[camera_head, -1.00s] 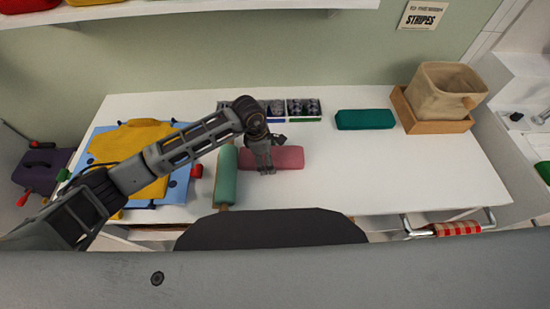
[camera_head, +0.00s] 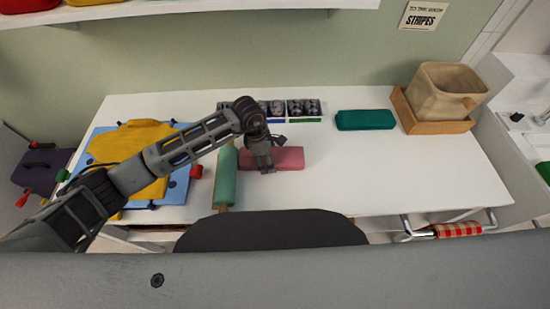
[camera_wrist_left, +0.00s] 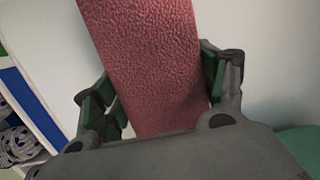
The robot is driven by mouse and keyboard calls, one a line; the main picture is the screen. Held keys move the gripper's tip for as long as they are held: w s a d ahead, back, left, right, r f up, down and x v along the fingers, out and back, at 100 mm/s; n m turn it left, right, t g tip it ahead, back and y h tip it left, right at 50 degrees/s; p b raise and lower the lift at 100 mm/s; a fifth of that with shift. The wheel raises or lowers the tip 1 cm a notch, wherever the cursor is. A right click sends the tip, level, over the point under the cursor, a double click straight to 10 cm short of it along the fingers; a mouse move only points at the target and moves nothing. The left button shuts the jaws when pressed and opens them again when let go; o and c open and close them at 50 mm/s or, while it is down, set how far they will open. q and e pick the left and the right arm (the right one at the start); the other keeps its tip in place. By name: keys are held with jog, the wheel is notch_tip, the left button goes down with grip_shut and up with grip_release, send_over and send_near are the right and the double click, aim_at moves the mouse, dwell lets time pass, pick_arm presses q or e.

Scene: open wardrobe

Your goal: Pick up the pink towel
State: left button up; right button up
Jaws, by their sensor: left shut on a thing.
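The pink towel (camera_head: 290,158) is a rolled or folded bundle on the white table, just right of a green roller. My left gripper (camera_head: 265,168) is over its left part, reaching down from above. In the left wrist view the towel (camera_wrist_left: 150,60) runs between the two fingers of the gripper (camera_wrist_left: 160,95), which are shut on it. The towel still appears to lie at table level; I cannot tell whether it is lifted. My right gripper is not in view.
A green roller (camera_head: 226,178) lies close left of the towel. A yellow garment (camera_head: 140,150) lies on a blue board (camera_head: 180,185) at the left. Boxes (camera_head: 303,107) and a teal bundle (camera_head: 365,120) are behind. A beige basket (camera_head: 445,92) stands back right. The table's right front is clear.

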pick_arm(q)
jog(key=shift+s+f, duration=0.1)
jog(key=shift+f, duration=0.05)
jog(key=shift+o, duration=1.4)
jog(key=shift+c, duration=1.4)
jog(key=shift+r+p, duration=1.55)
jog(key=shift+r, duration=2.05)
